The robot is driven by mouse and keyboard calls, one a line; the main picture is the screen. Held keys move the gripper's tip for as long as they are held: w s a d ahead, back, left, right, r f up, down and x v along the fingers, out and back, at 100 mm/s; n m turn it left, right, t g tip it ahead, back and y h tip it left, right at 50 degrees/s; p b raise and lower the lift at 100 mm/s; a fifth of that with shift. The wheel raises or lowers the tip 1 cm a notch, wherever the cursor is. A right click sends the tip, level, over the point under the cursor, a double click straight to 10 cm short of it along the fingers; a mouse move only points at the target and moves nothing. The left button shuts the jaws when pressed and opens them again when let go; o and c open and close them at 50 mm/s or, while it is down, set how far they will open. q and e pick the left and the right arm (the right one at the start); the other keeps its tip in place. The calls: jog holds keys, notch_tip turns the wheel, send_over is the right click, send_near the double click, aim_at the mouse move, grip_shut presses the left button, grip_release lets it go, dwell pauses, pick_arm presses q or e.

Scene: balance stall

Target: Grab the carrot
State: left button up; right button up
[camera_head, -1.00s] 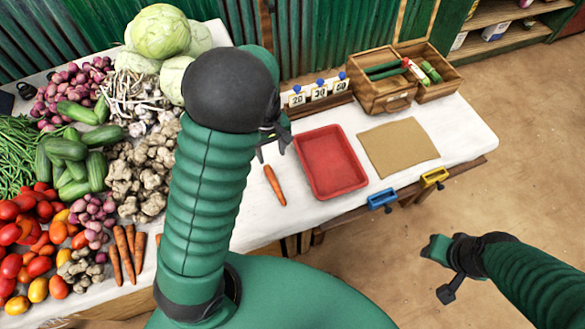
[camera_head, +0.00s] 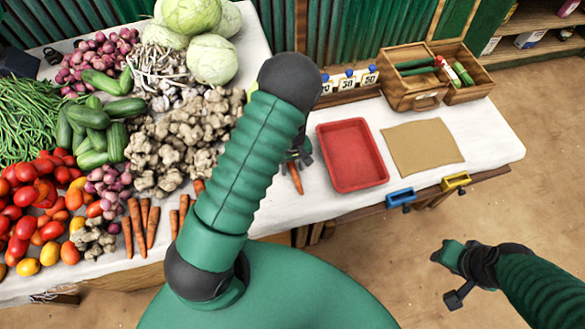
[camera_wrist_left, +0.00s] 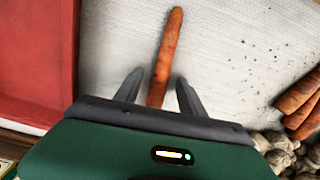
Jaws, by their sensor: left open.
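A single orange carrot (camera_head: 295,177) lies on the white tabletop just left of the red tray, partly hidden by my left gripper in the head view. In the left wrist view the carrot (camera_wrist_left: 167,55) runs lengthwise, with its lower end between the open fingers of my left gripper (camera_wrist_left: 158,92). In the head view my left gripper (camera_head: 298,155) is over the carrot's far end, mostly hidden behind my arm. I cannot tell whether its fingers touch the carrot. My right gripper (camera_head: 455,276) is off the table at the lower right, away from the carrot; its jaw is unclear.
The red tray (camera_head: 351,155) is right of the carrot, with a brown mat (camera_head: 422,147) beyond. More carrots (camera_head: 140,226) lie at the table's front, beside heaped ginger (camera_head: 187,135) and tomatoes (camera_head: 35,205).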

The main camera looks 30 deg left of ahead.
pick_arm(q)
jog(key=shift+a, duration=0.1)
jog(key=shift+c, duration=0.8)
jog(key=shift+d+r, duration=0.1)
jog(key=shift+d, duration=0.15)
grip_shut()
jog(key=shift+a+r, duration=0.1)
jog(key=shift+a, duration=0.05)
